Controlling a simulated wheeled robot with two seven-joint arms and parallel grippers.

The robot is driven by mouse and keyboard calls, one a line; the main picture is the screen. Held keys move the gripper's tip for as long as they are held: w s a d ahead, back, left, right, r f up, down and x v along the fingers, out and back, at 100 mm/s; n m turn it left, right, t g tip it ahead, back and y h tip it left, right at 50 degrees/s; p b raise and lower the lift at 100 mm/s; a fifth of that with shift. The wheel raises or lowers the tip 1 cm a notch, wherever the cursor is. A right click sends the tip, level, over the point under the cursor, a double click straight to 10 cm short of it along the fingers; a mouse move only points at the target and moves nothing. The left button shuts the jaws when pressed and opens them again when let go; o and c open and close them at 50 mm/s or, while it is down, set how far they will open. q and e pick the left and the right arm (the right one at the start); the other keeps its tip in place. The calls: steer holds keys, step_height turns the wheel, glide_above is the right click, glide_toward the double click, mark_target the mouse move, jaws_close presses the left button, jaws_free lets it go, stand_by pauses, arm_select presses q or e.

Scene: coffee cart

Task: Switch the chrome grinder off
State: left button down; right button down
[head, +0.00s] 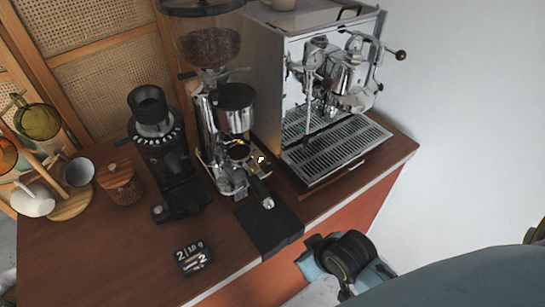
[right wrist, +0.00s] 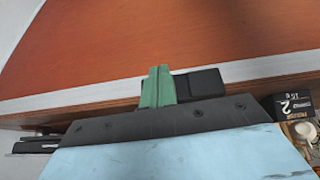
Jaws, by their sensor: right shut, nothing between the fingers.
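The chrome grinder (head: 207,115) stands upright near the middle of the wooden cart top in the head view. It has a clear hopper of beans (head: 208,45) on top and a black-handled portafilter (head: 262,192) at its front. A small bright yellow-white spot (head: 261,160) shows at its lower right; I cannot tell whether it is the switch. My right gripper (right wrist: 158,86) is shut and empty, its green fingers together in the right wrist view. In the head view my right wrist is below the cart's front edge, well apart from the grinder. My left gripper is not in view.
A black grinder (head: 165,150) stands left of the chrome one, and the espresso machine (head: 330,85) stands right. A black mat (head: 268,228) lies at the front edge. A small black box (head: 194,258), a wooden-lidded jar (head: 120,183) and a cup rack (head: 72,208) are further left.

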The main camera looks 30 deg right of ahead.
mark_target(267, 162)
steer(key=w+r+t, duration=0.1)
steer(key=w+r, duration=0.1)
steer(key=w, duration=0.1)
steer(key=w+d+r+t, duration=0.1)
steer(key=w+r+t, duration=0.1)
steer(key=w, duration=0.1)
steer(key=w+r+t, duration=0.1)
steer(key=w+r, duration=0.1)
steer(key=r, duration=0.1)
steer(key=shift+w+d+t+y, duration=0.3)
steer(key=shift+w+d, duration=0.1)
steer(key=w+d+r+t, duration=0.1)
steer(key=w+r+t, duration=0.2)
steer(key=w+r, duration=0.2)
steer(key=shift+d+r+y+p, duration=0.15)
steer(key=shift+r+y+p, duration=0.15)
steer(key=shift+r, duration=0.4)
steer(key=x, duration=1)
steer(key=shift+r, duration=0.1)
